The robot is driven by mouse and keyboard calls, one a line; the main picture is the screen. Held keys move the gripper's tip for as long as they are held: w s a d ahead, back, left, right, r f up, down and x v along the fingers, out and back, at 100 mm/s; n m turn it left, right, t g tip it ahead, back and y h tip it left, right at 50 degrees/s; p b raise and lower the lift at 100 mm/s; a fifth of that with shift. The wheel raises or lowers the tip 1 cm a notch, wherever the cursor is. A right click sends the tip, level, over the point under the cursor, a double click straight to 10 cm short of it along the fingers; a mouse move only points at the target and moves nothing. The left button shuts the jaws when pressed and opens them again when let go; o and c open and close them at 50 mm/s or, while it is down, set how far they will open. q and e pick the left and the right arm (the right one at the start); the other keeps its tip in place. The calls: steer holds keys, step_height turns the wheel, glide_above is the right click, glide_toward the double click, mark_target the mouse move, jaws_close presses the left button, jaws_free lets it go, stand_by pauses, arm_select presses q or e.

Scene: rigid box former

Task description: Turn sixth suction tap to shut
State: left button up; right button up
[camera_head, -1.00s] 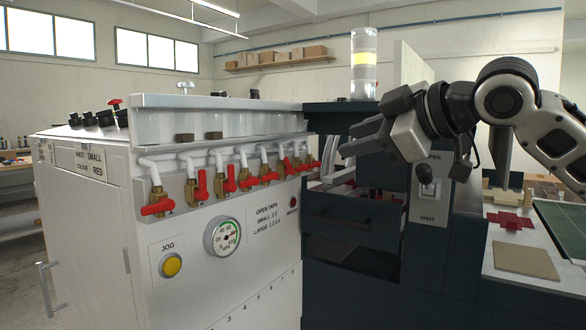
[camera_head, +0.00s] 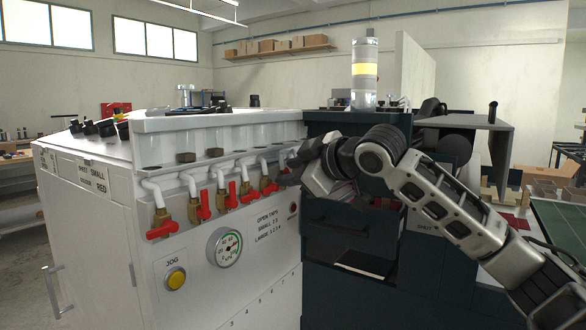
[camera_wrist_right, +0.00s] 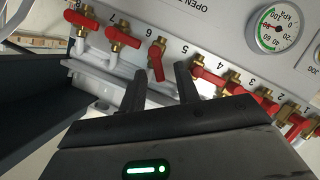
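The row of red-handled suction taps runs along the white cabinet front, with numbers beside them in the right wrist view. The sixth tap (camera_wrist_right: 156,64) has its red lever roughly in line with its brass body, pointing down toward my gripper. My right gripper (camera_wrist_right: 160,75) is open, with one dark finger on each side of this lever's end; I cannot tell whether either touches it. In the head view my right gripper (camera_head: 291,174) is at the right end of the row and hides the farther taps. My left gripper is not in view.
The neighbouring fifth tap (camera_wrist_right: 207,76) and seventh tap (camera_wrist_right: 122,37) are close on either side. A pressure gauge (camera_head: 224,247) and a yellow jog button (camera_head: 175,279) are lower on the cabinet. A dark machine frame (camera_head: 330,225) adjoins on the right.

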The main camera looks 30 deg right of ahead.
jaws_close()
steer(key=shift+f, duration=0.1)
stand_by(0.3)
steer(key=f+n+t, duration=0.1)
steer(key=n, duration=0.2)
steer(key=a+n+t+h, duration=0.1)
steer(key=n, duration=0.1)
steer(key=f+n+t+h, duration=0.1)
steer(key=n, duration=0.2)
steer(key=shift+s+a+f+n+t, duration=0.15)
steer(key=shift+s+f+n+t, duration=0.15)
steer(key=shift+f+t, duration=0.1)
stand_by(0.4)
